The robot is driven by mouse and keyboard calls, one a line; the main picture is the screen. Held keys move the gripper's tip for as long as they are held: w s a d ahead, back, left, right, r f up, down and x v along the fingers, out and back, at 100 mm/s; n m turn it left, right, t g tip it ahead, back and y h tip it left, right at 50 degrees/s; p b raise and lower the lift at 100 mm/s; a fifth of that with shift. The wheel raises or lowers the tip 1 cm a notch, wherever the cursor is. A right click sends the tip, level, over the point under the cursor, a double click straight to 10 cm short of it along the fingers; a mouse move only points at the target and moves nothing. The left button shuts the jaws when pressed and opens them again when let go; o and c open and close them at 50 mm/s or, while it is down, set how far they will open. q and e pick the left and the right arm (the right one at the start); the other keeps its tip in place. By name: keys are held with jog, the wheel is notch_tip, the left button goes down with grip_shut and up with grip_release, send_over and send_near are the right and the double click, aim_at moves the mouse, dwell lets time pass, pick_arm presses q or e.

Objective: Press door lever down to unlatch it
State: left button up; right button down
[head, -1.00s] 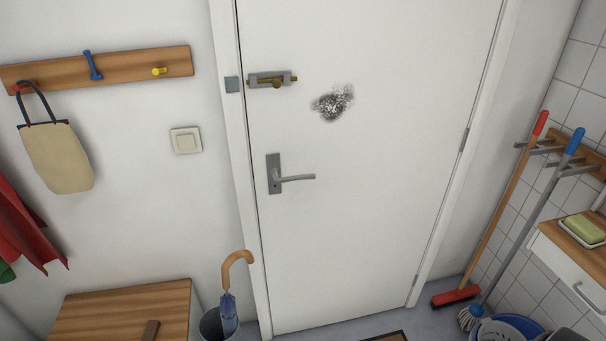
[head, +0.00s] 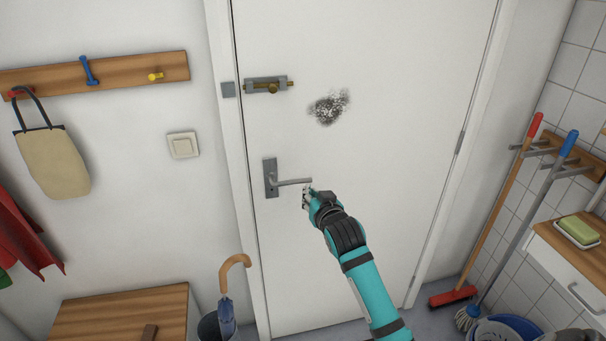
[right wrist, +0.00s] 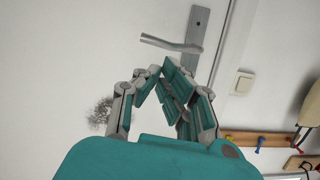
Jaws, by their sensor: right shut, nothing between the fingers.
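The grey door lever (head: 293,182) sticks out to the right from its plate (head: 270,178) on the white door (head: 370,230); it looks about level. My right gripper (head: 306,196) is at the lever's free end, just below it in the head view; whether it touches cannot be told. In the right wrist view, the lever (right wrist: 170,43) shows beyond the closed fingers of my right gripper (right wrist: 160,72), with a gap in the picture. The fingers hold nothing. My left gripper is not in view.
A bolt (head: 268,85) sits on the door above the lever, beside a dark smudge (head: 328,107). An umbrella (head: 229,300) stands in a bin at lower left, near a wooden-topped chest (head: 120,315). Brooms (head: 500,215) and a drawer unit (head: 570,265) stand at right.

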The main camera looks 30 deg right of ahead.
jog(key=shift+m+t+h, duration=0.3)
jog(key=shift+t, duration=0.1)
jog(key=r, duration=0.5)
jog(key=shift+s+d+r, duration=0.2)
jog(key=shift+d, duration=0.2)
jog(key=shift+w, duration=0.1)
jog(key=w+d+f+p, duration=0.2)
jog(key=w+f, duration=0.3)
jog(key=w, duration=0.4)
jog(key=shift+w+f+p, duration=0.4)
jog(key=shift+p, duration=0.3)
jog(key=shift+f, duration=0.1)
jog(key=shift+d+f+m, duration=0.1)
jog(key=shift+f+m, duration=0.1)
jog(key=shift+m, duration=0.1)
